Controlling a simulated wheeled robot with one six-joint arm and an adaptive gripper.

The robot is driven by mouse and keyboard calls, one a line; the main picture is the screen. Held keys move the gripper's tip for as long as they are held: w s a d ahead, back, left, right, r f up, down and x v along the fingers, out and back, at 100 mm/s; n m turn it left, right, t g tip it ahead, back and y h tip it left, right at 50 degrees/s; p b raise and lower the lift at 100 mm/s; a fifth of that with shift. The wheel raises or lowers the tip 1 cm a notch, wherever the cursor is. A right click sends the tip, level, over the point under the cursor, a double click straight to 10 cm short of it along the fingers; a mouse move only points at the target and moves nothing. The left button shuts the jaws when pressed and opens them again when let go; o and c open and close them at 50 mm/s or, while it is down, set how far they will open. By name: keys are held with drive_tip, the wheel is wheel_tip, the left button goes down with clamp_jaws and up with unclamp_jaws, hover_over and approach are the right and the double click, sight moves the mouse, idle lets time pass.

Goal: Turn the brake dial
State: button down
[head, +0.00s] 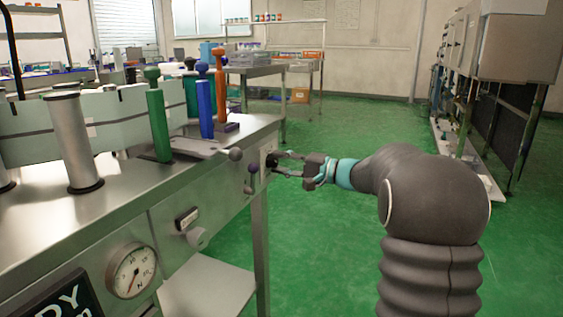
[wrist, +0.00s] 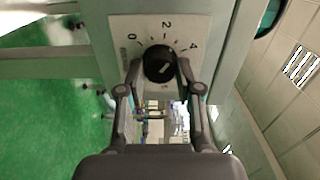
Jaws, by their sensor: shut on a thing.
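The brake dial (wrist: 159,64) is a round black knob with a pale pointer mark, set on a light plate (wrist: 122,32) marked 0, 2 and 4. In the wrist view my gripper (wrist: 158,72) has a finger on each side of the knob and is shut on it. The pointer is tilted, and its exact reading is hard to tell. In the head view my gripper (head: 274,163) reaches from the right to the end face of the steel bench (head: 225,160). The dial is small and mostly hidden by the fingers there.
A round gauge (head: 132,270) and a grey knob (head: 198,238) sit on the bench front. Green floor right of the bench is clear.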

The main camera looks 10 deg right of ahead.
drive_tip(key=shift+m, duration=0.3)
drive_tip(key=c, duration=0.8)
unclamp_jaws()
drive_tip(key=shift+o, duration=0.2)
drive_tip(key=shift+d, duration=0.1)
drive_tip(key=v, duration=1.2)
drive_tip(key=shift+w, duration=0.1)
